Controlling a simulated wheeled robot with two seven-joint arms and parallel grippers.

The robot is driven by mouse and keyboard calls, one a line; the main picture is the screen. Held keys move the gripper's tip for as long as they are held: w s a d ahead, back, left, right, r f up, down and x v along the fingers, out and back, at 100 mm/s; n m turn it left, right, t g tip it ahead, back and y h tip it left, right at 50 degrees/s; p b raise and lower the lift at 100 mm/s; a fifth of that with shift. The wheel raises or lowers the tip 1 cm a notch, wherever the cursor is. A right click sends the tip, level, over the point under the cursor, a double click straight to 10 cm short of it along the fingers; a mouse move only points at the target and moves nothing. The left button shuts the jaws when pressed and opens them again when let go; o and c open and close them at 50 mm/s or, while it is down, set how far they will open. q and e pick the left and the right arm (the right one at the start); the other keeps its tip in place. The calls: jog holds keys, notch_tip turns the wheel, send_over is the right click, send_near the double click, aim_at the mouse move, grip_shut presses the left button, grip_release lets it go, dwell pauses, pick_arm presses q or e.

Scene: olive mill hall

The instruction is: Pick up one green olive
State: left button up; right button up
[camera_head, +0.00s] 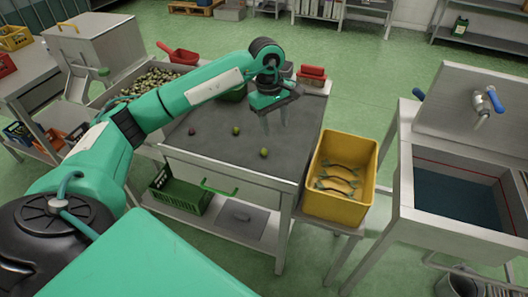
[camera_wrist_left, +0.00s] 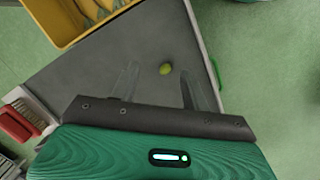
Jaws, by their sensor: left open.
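A green olive (camera_head: 264,152) lies on the grey tabletop (camera_head: 215,150) near its front edge. A second green olive (camera_head: 236,131) lies further left, and a reddish olive (camera_head: 192,131) further left still. My left gripper (camera_head: 275,122) points down above the right part of the table, with clear fingers apart and nothing held. In the left wrist view one green olive (camera_wrist_left: 166,69) shows between the tips of the open fingers (camera_wrist_left: 158,71), apparently below them. My right gripper is not in view.
A tray of many olives (camera_head: 150,82) and a red scoop (camera_head: 180,56) are behind my left arm. Brushes (camera_head: 311,76) stand at the table's back right.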

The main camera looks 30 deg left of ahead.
pick_arm(q)
jog(key=a+r+y, duration=0.1)
jog(key=a, duration=0.3)
send_over(264, 149)
jog(key=shift+y, duration=0.3)
jog(key=f, duration=0.7)
jog(key=shift+s+f+p, duration=0.35)
jog(key=shift+s+p, duration=0.05)
jog(key=shift+w+f+p, duration=0.2)
jog(key=shift+f+p, duration=0.15)
jog(key=shift+f, duration=1.1)
jog(key=shift+w+f+p, duration=0.15)
jog(key=shift+f+p, duration=0.15)
jog(key=shift+f, duration=1.15)
grip_shut()
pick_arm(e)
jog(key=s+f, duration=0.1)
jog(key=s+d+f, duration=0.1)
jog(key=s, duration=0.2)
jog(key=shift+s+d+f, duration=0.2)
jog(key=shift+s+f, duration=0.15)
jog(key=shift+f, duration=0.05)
